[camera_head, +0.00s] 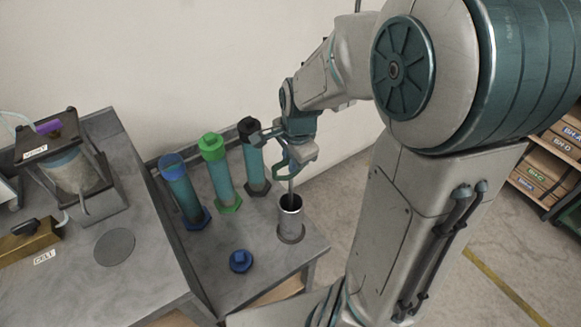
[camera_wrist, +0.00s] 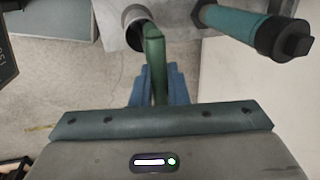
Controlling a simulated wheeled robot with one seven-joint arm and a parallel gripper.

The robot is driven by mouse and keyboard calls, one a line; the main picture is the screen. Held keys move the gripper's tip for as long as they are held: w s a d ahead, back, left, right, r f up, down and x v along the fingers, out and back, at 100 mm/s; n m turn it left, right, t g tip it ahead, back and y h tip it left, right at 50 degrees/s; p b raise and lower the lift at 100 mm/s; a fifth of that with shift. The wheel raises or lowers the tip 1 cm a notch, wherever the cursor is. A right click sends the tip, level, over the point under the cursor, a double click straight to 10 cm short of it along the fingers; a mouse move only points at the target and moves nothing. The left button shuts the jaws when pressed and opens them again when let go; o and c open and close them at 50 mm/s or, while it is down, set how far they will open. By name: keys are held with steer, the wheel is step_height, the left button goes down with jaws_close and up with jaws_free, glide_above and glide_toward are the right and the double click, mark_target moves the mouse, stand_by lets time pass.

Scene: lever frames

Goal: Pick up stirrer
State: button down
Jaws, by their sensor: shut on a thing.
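My gripper (camera_head: 290,165) is above the cup and shut on the stirrer's upper part. In the wrist view my blue fingers (camera_wrist: 158,85) close around a green handle part of the stirrer (camera_wrist: 153,50). The cup's opening (camera_wrist: 135,28) lies just beyond it. The stirrer's lower tip is hidden in the cup.
A loose blue cap (camera_head: 241,261) lies at the front. A grey bench (camera_head: 110,285) with a machine (camera_head: 70,170) is at left.

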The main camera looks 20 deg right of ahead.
step_height(320, 180, up, 26)
steer(key=shift+f+p, duration=0.25)
steer(key=shift+p, duration=0.2)
